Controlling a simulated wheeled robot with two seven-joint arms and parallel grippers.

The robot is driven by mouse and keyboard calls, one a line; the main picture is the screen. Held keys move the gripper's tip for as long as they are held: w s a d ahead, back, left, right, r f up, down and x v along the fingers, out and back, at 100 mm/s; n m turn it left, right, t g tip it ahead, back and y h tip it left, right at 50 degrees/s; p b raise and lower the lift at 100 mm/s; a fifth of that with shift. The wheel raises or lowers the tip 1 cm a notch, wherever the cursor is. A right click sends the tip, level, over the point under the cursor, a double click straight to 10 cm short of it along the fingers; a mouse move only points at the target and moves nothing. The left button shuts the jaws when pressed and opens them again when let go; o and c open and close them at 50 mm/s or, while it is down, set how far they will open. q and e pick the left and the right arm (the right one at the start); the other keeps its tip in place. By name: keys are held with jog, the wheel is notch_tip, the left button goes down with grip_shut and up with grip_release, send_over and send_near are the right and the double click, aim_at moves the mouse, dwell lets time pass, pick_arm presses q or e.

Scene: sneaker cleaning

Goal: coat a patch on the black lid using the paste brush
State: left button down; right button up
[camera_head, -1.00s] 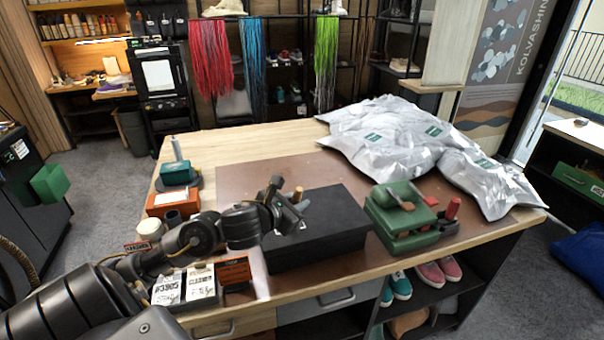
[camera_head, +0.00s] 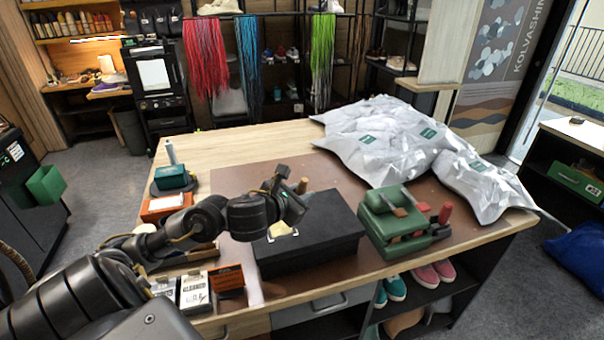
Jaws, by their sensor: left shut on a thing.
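The black lid (camera_head: 325,215) tops a black box in the middle of the worktable. My left gripper (camera_head: 292,207) is over the left part of the lid and shut on the paste brush (camera_head: 302,186). The brush's wooden handle sticks up behind the gripper. Its bristles are hidden or cannot be told apart. A pale yellowish spot (camera_head: 282,229) shows just below the gripper, at the lid's left part. I cannot tell whether it is paste or part of the brush. My right gripper is not in view.
A green caddy (camera_head: 395,228) with brushes stands close to the box's right side. Silver bags (camera_head: 385,140) fill the table's back right. Small boxes (camera_head: 195,290) stand at the front left. A green item on a dark base (camera_head: 172,178) stands at the back left.

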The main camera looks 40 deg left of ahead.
aim_at(303, 181)
pick_arm(q)
notch_tip(303, 181, up, 2)
jog(key=shift+w+r+p, duration=0.1)
jog(key=shift+w+p, duration=0.05)
jog(key=shift+p, duration=0.5)
jog(key=shift+r+p, duration=0.6)
jog(key=shift+r, duration=0.05)
jog(key=shift+f, duration=0.1)
